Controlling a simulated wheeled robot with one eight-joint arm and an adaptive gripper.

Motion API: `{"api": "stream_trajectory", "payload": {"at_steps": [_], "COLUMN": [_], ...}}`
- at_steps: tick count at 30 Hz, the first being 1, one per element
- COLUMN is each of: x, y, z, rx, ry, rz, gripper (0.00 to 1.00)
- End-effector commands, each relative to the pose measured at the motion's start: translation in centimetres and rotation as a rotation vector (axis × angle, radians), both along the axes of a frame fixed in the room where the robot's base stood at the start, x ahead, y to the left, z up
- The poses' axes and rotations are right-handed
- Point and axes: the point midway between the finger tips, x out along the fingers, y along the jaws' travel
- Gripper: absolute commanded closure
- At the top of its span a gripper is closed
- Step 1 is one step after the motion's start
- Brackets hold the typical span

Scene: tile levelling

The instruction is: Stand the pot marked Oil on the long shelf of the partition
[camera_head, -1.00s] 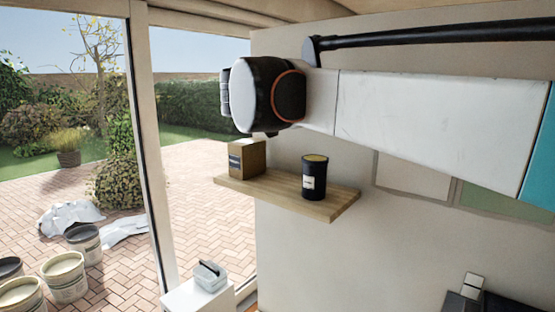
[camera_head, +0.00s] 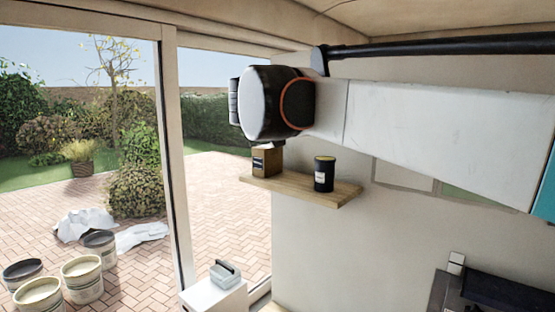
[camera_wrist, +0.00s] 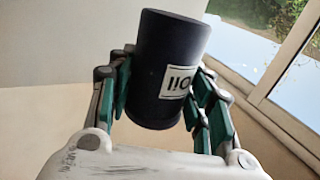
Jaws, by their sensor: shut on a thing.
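The dark pot marked Oil (camera_wrist: 172,52) fills the middle of the wrist view, its white label reading upside down there. My gripper (camera_wrist: 162,100) is shut on it, with green-padded fingers on both sides. In the head view the gripper and this pot are not visible; only my white arm and its dark joint show. A wooden shelf (camera_head: 330,195) on the partition (camera_head: 310,240) shows in the head view, below my arm. I cannot tell the gripper's distance from it.
A wooden box (camera_head: 267,162) stands at the shelf's left, and a dark pot with a yellowish top (camera_head: 324,175) stands further right. Bare shelf shows between them. A glazed door frame (camera_head: 172,150) is to the left. A white stand (camera_head: 215,296) holds a small container (camera_head: 225,273).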

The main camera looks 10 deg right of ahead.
Motion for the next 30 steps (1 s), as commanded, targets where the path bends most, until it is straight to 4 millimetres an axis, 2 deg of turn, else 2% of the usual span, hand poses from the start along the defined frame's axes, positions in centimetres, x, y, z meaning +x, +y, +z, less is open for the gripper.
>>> {"api": "stream_trajectory", "payload": {"at_steps": [1,11,17,20,30], "x": [-0.7,-0.5,-0.1,0.0,1.1], "y": [0.3,0.3,0.3,0.2,-0.1], "z": [-0.7,-5.4,-9.8,-12.8,-25.8], "rx": [0.000,0.000,0.000,0.000,-0.001], "ry": [0.000,0.000,0.000,0.000,0.000], "rz": [0.014,0.062,0.108,0.139,0.272], "gripper": [0.84,0.84,0.84,0.84,0.84]}}
